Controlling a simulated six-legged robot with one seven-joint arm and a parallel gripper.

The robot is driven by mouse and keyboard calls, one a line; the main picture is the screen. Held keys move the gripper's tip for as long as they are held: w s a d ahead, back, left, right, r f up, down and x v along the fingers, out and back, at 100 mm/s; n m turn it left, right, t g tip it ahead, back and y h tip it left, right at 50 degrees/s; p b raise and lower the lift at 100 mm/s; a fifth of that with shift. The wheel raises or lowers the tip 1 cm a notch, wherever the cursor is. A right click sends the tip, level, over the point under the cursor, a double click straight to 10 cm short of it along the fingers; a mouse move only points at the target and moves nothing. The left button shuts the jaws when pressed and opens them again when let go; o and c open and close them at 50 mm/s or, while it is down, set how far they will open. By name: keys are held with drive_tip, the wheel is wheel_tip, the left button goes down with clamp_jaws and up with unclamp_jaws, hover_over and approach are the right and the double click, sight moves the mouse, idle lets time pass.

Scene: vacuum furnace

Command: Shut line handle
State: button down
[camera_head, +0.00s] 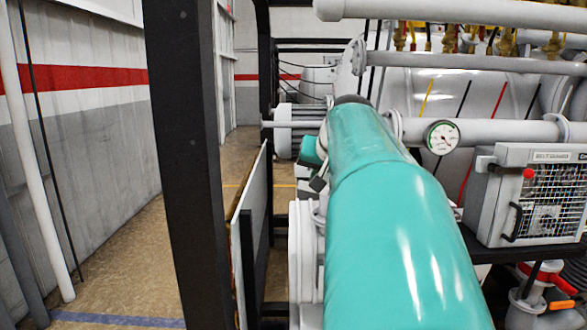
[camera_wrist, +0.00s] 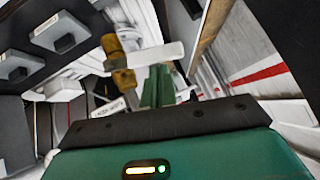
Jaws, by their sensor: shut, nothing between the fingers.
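In the wrist view, a brass valve body (camera_wrist: 123,79) carries a pale bar-like handle (camera_wrist: 152,56) that sticks out to the right. I take this bar as the line handle; no label on it is readable. My gripper (camera_wrist: 157,72) shows as two green fingers, shut together and empty. The fingertips are just below the handle in the picture; I cannot tell whether they touch it. In the head view, my teal arm fills the middle and hides what lies behind it, and I cannot make out this handle there.
In the head view, a black post (camera_head: 188,160) stands left of my arm. A pressure gauge (camera_head: 442,137) and a grey box with a mesh front (camera_head: 530,195) are at the right. A red-handled valve (camera_head: 545,277) is at lower right. Bare floor (camera_head: 130,255) lies left of the post.

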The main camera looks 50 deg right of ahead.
drive_tip(key=shift+w, duration=0.1)
drive_tip(key=shift+w+a+f+g+h, duration=0.15)
drive_tip(key=shift+w+a+f, duration=0.1)
drive_tip(key=shift+f, duration=0.25)
drive_tip(key=shift+w+a+f+g+h, duration=0.15)
drive_tip(key=shift+w+a+f, duration=0.1)
drive_tip(key=shift+f, duration=0.2)
drive_tip(key=s+a+r, duration=0.2)
drive_tip(key=r, duration=0.4)
drive_tip(key=s+a+r, duration=0.2)
drive_tip(key=a+r, duration=0.1)
drive_tip(key=r, duration=0.3)
drive_tip(key=shift+s+a+r, duration=0.2)
drive_tip(key=shift+s+r, duration=0.1)
